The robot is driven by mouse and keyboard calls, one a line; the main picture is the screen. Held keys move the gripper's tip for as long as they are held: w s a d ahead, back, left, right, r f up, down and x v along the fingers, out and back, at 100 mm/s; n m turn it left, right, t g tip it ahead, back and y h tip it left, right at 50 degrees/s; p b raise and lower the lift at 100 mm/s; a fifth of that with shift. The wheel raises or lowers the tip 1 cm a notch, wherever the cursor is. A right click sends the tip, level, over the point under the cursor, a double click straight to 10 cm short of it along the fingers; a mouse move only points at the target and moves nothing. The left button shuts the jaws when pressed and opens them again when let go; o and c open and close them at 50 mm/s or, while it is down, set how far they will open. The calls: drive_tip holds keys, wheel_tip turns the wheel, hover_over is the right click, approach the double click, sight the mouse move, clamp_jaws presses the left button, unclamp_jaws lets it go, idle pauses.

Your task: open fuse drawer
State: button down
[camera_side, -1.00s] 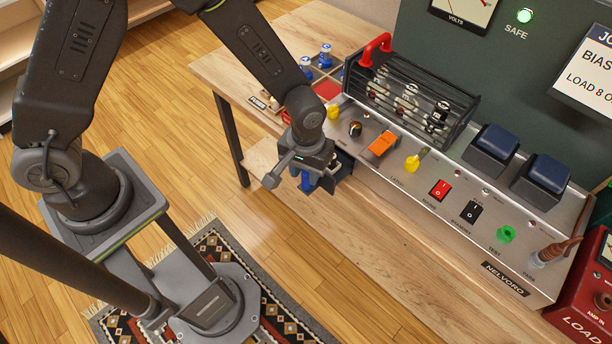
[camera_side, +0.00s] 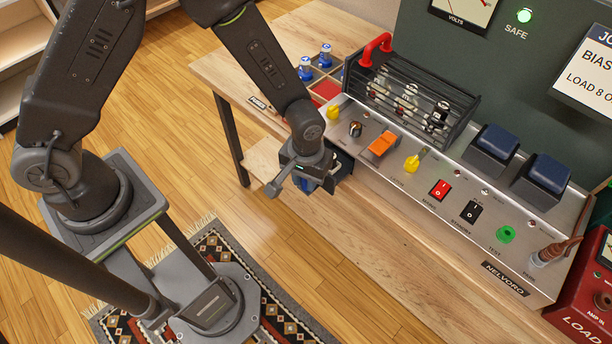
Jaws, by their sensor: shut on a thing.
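The fuse drawer (camera_side: 343,165) is a dark box at the left end of the amp's metal front panel, above the bench's front edge. It stands out from the panel, and its near part is hidden behind my gripper. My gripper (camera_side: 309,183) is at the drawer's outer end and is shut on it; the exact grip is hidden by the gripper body. A bit of blue shows below the gripper, too covered to name.
The amp panel (camera_side: 430,175) carries an orange switch (camera_side: 382,144), yellow knobs and rockers. A black cage (camera_side: 410,98) with a red handle (camera_side: 375,48) holds tubes. Blue-capped items (camera_side: 325,55) stand in a tray behind.

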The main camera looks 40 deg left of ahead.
drive_tip(key=shift+s, duration=0.95)
drive_tip(key=c, duration=1.3)
unclamp_jaws()
drive_tip(key=shift+o, duration=0.2)
wheel_tip(320, 180, up, 14)
